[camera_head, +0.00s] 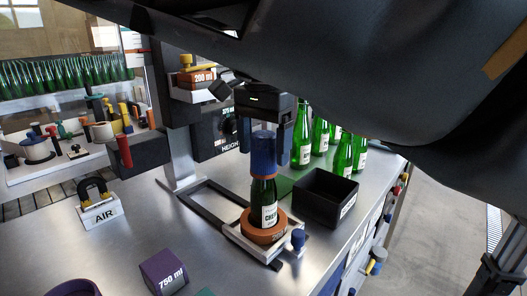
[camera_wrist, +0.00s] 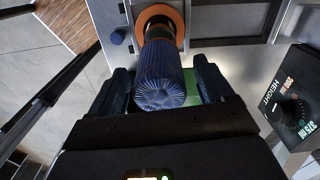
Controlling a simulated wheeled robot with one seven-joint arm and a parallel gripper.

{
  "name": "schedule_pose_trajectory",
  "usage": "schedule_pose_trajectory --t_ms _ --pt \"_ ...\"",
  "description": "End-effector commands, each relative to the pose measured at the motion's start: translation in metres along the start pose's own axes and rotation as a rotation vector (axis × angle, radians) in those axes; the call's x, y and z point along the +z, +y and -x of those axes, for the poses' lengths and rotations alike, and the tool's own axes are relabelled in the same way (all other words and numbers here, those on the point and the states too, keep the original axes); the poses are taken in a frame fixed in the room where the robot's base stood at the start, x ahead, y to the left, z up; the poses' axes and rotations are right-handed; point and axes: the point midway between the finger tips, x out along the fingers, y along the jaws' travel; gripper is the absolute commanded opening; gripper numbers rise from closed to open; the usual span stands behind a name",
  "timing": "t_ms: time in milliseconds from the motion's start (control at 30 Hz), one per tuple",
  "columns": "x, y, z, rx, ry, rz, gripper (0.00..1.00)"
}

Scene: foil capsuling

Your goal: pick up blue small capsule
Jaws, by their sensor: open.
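The blue capsule (camera_head: 264,155) is a ribbed foil sleeve standing upright over the neck of a green bottle (camera_head: 263,198). The bottle stands in an orange round holder (camera_head: 265,232) on a pale base. My gripper (camera_head: 263,148) is above the capsule, pointing down, with its fingers on either side of the capsule. In the wrist view the ribbed closed top of the capsule (camera_wrist: 163,90) lies between the fingers of my open gripper (camera_wrist: 161,82). Narrow gaps seem to show beside the capsule. The bottle is mostly hidden there by the capsule.
A black open box (camera_head: 325,197) stands right of the bottle. Several green bottles (camera_head: 340,152) stand behind it. A HEIGHT dial panel (camera_wrist: 298,105) is close on the right in the wrist view. A purple 750 ml block (camera_head: 164,275) and AIR stand (camera_head: 101,212) are left; metal table between is clear.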

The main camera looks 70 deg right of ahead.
Motion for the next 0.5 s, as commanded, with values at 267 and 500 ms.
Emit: schedule_pose_trajectory --t_ms 267,500 --pt "-0.0002 0.0 0.0003 0.0 0.0 0.0 0.69" --pt "-0.0003 0.0 0.0004 0.0 0.001 0.0 0.46"
